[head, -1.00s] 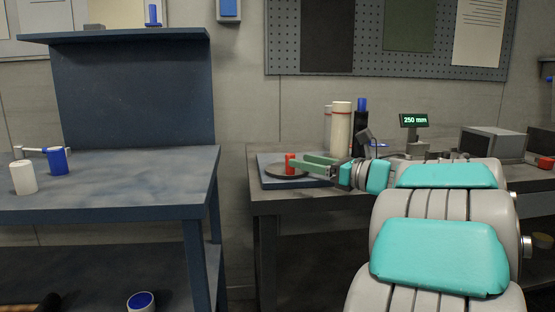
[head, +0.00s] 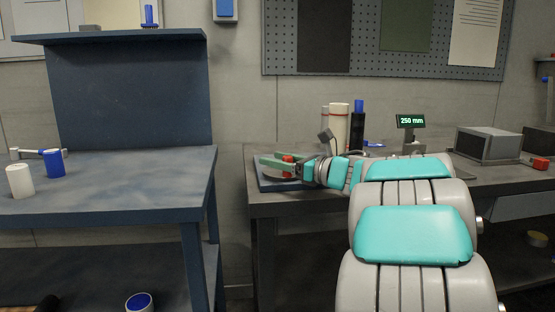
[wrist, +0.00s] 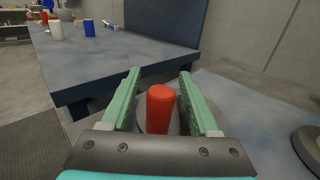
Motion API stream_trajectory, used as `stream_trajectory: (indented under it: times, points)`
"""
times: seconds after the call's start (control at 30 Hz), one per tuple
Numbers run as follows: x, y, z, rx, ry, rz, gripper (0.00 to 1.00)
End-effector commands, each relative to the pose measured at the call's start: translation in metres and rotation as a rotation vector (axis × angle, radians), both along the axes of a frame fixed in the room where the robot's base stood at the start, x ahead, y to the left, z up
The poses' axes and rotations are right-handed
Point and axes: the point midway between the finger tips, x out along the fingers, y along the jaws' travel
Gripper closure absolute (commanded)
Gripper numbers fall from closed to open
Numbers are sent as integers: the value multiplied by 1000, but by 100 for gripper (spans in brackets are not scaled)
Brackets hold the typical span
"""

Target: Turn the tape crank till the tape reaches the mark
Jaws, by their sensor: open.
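The red crank knob (wrist: 160,108) stands upright between the two green fingers of my gripper (wrist: 158,90) in the wrist view, with a gap on each side. In the head view my gripper (head: 279,165) reaches over the round grey crank disc (head: 271,174) on its blue base plate (head: 270,186), and the red knob (head: 288,159) shows partly behind the fingers. The gripper is open around the knob. A display (head: 411,121) reads 250 mm in green. The tape and its mark cannot be made out.
White and black cylinders (head: 339,125) stand behind the disc on the right bench. A grey box (head: 487,145) sits farther right. The blue bench (head: 110,180) at left holds a white cup (head: 20,181) and a blue cup (head: 54,163). A gap separates the benches.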

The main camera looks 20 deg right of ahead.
Motion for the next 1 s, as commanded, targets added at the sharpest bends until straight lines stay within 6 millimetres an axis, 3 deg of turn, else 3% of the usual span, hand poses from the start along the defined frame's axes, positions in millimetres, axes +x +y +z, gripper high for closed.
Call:
stream_trajectory:
  times: [0.17, 0.7, 1.0]
  points:
    - [0, 0, 0, 0, 0, -1, 40]
    - [0, 0, 0, 0, 1, -1, 100]
    - [0, 0, -1, 0, 1, -2, 100]
